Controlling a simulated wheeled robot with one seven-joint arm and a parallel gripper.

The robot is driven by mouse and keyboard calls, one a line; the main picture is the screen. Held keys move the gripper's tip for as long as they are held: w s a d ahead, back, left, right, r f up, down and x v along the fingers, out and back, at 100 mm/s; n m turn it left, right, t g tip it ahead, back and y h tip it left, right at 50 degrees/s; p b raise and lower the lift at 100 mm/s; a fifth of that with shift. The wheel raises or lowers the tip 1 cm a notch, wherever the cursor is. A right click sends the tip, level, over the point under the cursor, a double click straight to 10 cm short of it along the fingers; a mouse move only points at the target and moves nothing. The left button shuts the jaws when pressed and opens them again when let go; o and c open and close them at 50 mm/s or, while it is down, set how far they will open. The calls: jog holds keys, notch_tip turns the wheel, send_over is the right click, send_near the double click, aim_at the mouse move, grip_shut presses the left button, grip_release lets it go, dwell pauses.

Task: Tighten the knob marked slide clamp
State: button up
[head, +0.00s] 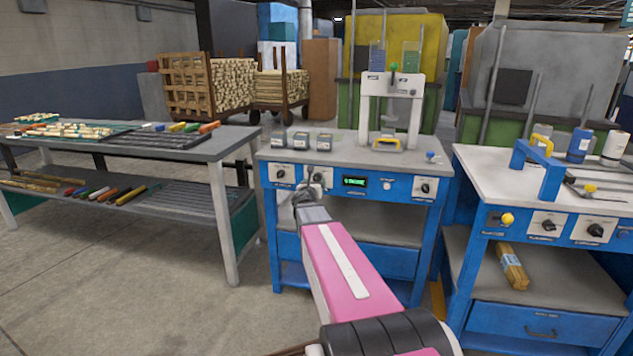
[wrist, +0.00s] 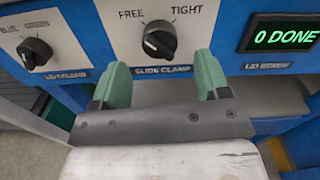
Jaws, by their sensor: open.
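The knob marked slide clamp (wrist: 160,40) is black, on a white plate with FREE at upper left and TIGHT at upper right. A pale mark shows on its left side, toward the FREE side. In the head view this knob (head: 318,176) is on the blue front of the middle bench, partly hidden by my gripper. My gripper (wrist: 162,74) has two green fingers spread apart, empty, just below and in front of the knob. The fingers do not appear to touch it. In the head view my gripper (head: 306,192) reaches the bench front.
Another black knob (wrist: 37,50) is close on the left, and a green-lit display (wrist: 284,38) reading 0 DONE is on the right. The middle bench (head: 345,152) carries small grey boxes and a white press frame (head: 390,90). A blue bench (head: 490,180) stands right, a rod table (head: 205,148) left.

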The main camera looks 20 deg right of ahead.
aim_at(316, 180)
jog(key=x, duration=0.4)
jog(key=shift+w, duration=0.1)
jog(key=shift+c, duration=0.3)
jog(key=c, duration=0.9)
jog(key=shift+o, duration=0.2)
